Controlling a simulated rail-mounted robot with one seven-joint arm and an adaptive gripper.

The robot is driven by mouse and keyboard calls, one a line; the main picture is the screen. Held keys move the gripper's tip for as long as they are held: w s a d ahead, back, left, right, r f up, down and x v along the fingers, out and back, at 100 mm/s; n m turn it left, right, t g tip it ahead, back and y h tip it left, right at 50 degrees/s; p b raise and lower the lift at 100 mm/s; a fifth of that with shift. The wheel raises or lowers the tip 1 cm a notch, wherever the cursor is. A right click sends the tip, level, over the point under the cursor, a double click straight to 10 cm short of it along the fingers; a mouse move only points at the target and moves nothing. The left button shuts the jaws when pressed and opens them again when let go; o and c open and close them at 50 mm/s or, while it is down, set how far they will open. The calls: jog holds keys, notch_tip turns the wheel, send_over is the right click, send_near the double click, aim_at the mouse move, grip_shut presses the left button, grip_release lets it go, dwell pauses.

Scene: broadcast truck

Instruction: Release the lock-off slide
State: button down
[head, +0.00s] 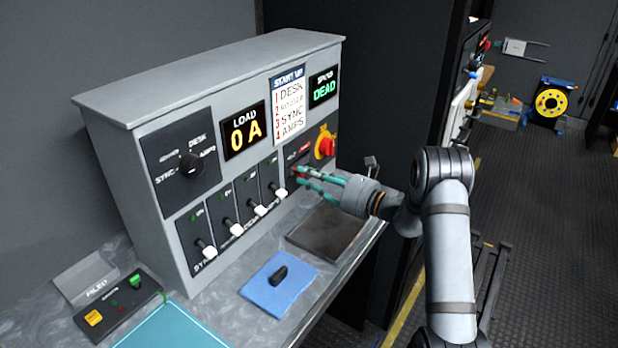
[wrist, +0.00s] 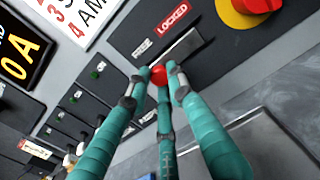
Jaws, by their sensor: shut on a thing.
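The lock-off slide has a red knob (wrist: 159,75) at the lower left end of a metal slot (wrist: 188,46) on a dark plate. A red label reading LOCKED (wrist: 172,18) sits above the slot in the wrist view. My gripper (wrist: 160,78) has teal fingers, and they are shut around the red knob. In the head view my gripper (head: 306,178) reaches the right end of the grey console (head: 215,70) from the right. The fingers partly hide the slide there.
A red and yellow rotary switch (head: 325,142) sits just above the slide. Several white-tipped levers (head: 236,229) line the panel to the left. A blue pad (head: 268,298) with a dark object and a dark mat (head: 322,230) lie on the desk below.

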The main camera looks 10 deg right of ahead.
jog(key=c, duration=1.9)
grip_release()
jog(key=shift+s+a+f, duration=0.15)
jog(key=shift+c, duration=0.2)
jog(key=o, duration=0.4)
jog(key=v, duration=1.2)
